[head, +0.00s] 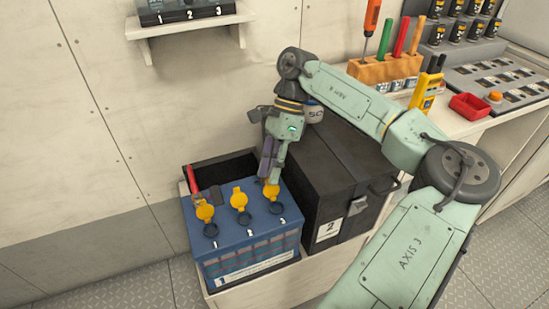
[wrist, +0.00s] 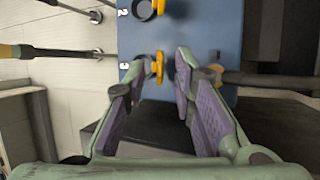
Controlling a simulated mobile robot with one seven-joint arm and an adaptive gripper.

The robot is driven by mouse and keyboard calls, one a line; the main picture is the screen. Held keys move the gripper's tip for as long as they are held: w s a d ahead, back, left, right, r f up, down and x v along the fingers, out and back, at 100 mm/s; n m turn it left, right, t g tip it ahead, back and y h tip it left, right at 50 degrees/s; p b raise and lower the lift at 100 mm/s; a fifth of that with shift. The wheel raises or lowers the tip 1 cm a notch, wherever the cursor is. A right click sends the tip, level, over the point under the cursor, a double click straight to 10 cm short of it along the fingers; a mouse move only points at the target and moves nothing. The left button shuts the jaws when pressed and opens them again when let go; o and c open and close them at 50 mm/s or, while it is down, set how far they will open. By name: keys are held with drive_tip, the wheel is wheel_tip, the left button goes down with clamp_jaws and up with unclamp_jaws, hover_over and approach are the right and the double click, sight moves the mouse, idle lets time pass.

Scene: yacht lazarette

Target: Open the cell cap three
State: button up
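The blue battery (head: 262,240) has three filler openings marked 1, 2 and 3, each with a yellow cap. Yellow cap three (head: 271,190) stands raised on edge behind its dark opening (head: 277,208). It also shows edge-on in the wrist view (wrist: 158,66), beside the number 3. Cap one (head: 205,212) and cap two (head: 239,200) are also raised from their openings. My gripper (head: 272,178) points down at cap three. In the wrist view its purple-padded fingers (wrist: 162,60) are apart, with cap three between the tips, closer to the left one. I cannot tell whether they touch.
A black box (head: 340,175) marked 2 stands close on the right of the battery. A red-handled tool (head: 192,180) is at the battery's back left. A bench with a tool rack (head: 385,70) and red tray (head: 470,106) is at right. A wall shelf (head: 190,24) is above.

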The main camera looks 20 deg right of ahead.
drive_tip(key=v, duration=1.1)
drive_tip(key=shift+w+d+r, duration=0.15)
drive_tip(key=shift+d+r, duration=0.05)
drive_tip(key=shift+r, duration=0.15)
